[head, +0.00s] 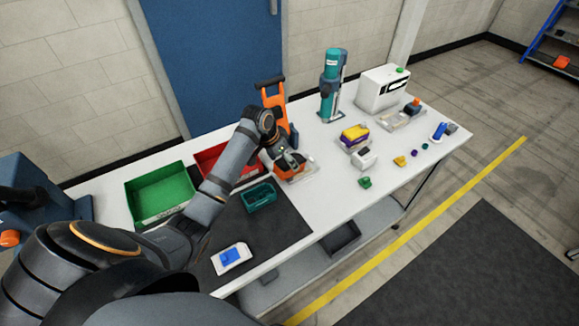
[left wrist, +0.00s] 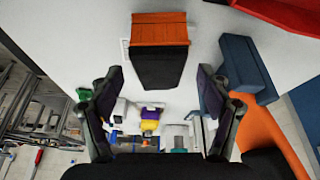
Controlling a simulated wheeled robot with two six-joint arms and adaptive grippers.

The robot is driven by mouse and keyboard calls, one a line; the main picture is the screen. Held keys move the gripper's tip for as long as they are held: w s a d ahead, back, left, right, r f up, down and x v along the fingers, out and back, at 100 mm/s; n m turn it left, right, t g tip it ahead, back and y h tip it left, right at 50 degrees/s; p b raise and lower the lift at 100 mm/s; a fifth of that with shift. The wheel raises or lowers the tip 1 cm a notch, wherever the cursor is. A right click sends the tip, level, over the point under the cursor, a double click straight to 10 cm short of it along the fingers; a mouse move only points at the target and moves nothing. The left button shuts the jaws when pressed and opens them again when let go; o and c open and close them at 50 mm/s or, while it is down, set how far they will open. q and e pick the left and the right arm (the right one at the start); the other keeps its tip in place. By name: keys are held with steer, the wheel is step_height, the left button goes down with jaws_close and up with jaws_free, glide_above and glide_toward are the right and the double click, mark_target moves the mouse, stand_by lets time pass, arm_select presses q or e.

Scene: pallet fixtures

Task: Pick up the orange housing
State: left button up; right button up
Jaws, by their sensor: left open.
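The orange housing (head: 292,171) sits on a pale fixture plate (head: 309,175) on the white table, partly hidden by my left gripper in the head view. In the left wrist view the housing (left wrist: 159,29) shows an orange face with a dark, black side below it. My left gripper (head: 287,157) is over the housing in the head view. In the left wrist view its two fingers (left wrist: 160,76) are spread wide, with the housing's dark side between and beyond the tips. I see no contact. My right gripper is in neither view.
A green bin (head: 160,194), a red bin (head: 216,163) and a small teal tray (head: 260,197) are on the left. An orange-and-blue fixture (head: 273,97) and a teal press (head: 330,85) stand behind.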

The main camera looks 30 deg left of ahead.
arm_select(q)
steer(key=shift+p+x, duration=0.55)
steer(key=shift+x, duration=1.55)
steer(key=shift+w, duration=0.1)
steer(key=c, duration=1.1)
steer(key=shift+c, duration=1.1)
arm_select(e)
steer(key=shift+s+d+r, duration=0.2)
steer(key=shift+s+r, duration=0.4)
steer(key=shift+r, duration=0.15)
arm_select(q)
steer(key=shift+r, duration=0.1)
